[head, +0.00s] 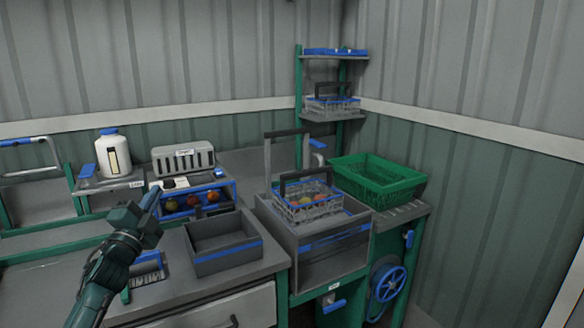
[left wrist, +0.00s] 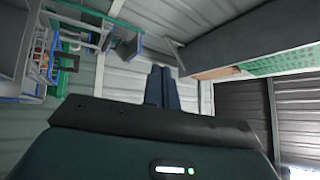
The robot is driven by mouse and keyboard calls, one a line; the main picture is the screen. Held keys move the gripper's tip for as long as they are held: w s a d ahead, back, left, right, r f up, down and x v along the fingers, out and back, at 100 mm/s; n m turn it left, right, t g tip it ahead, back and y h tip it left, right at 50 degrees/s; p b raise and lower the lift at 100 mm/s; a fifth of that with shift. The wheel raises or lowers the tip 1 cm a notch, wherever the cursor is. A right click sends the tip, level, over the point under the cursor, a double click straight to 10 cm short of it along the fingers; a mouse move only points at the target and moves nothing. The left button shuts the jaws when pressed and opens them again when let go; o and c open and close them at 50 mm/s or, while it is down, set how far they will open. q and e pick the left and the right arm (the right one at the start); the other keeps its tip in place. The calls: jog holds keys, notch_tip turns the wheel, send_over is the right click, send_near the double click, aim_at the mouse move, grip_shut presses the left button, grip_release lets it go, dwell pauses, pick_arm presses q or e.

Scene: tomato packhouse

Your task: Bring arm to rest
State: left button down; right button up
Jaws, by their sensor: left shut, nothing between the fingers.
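My left arm comes in from the lower left in the head view. Its gripper (head: 150,199) is raised above the left part of the grey worktop, to the left of an open grey bin (head: 224,262). The gripper is shut and empty. In the left wrist view the two dark fingers (left wrist: 160,86) lie together with nothing between them, pointing toward the grey wall panels. My right gripper is not in the views.
A wire basket with fruit (head: 310,206) stands in a grey box (head: 335,262) at centre right. A green crate (head: 385,178) is behind it. A white jug (head: 113,155), a slotted grey box (head: 182,159) and several fruits in a blue-edged rack (head: 232,186) line the back.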

pick_arm(q)
jog(key=w+a+f+n+g+y, duration=0.2)
jog(key=a+f+n+g+y, duration=0.3)
jog(key=f+n, duration=0.65)
jog(key=s+d+f+n+g+h, duration=0.2)
jog(key=s+d+f, duration=0.5)
jog(key=s+f, duration=0.25)
jog(key=s+d+f+g+h, duration=0.1)
jog(key=s+d+f, duration=0.3)
jog(key=s, duration=0.6)
jog(key=s+d+f+g+h, duration=0.1)
jog(key=s+d+f, duration=0.4)
jog(key=s, duration=0.5)
jog(key=s+d+f+g+h, duration=0.1)
jog(key=s+d+f, duration=0.4)
jog(key=s, duration=0.5)
jog(key=shift+s+d+g, duration=0.3)
jog(key=shift+d+g, duration=0.1)
jog(key=shift+g, duration=0.5)
jog(key=c, duration=2.1)
grip_release()
